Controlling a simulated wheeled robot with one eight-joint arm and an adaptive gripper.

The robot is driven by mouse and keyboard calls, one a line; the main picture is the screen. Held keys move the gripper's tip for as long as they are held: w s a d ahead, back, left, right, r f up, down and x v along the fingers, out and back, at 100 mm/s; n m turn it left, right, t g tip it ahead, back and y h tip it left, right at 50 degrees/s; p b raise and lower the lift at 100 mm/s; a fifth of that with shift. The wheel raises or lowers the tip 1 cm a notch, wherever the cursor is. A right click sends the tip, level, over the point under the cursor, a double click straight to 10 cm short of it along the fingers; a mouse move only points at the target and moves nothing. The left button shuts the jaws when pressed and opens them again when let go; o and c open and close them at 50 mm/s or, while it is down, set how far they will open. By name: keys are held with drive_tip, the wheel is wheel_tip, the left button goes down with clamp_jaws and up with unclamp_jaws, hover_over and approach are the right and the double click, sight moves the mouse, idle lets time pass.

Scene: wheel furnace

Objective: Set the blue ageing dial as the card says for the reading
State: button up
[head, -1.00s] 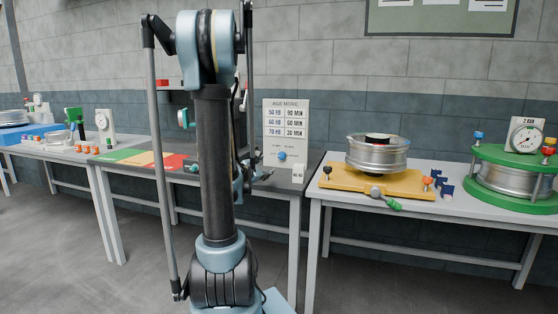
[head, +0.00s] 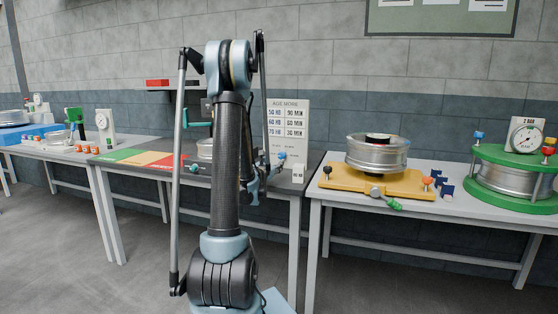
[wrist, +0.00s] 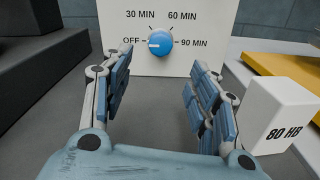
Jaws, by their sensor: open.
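The blue ageing dial (wrist: 161,42) sits on a white panel (wrist: 115,30) straight ahead in the wrist view. Its pale mark points left, towards OFF; 30 MIN, 60 MIN and 90 MIN follow around it. The dial (head: 282,156) also shows low on the panel in the head view. Above it, the AGE MORE card (head: 289,118) appears to pair 50 HB with 90 MIN, 60 HB with 60 MIN and 70 HB with 30 MIN.
A dark box (wrist: 45,70) stands left of my gripper. In the head view, a yellow fixture (head: 345,181) with a metal wheel (head: 377,157) is on the right table. A green, yellow and red strip (head: 145,158) lies on the bench at left.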

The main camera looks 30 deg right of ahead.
sight(280, 156)
drive_tip(key=x, duration=1.1)
drive_tip(key=shift+w, duration=0.1)
drive_tip(key=c, duration=1.1)
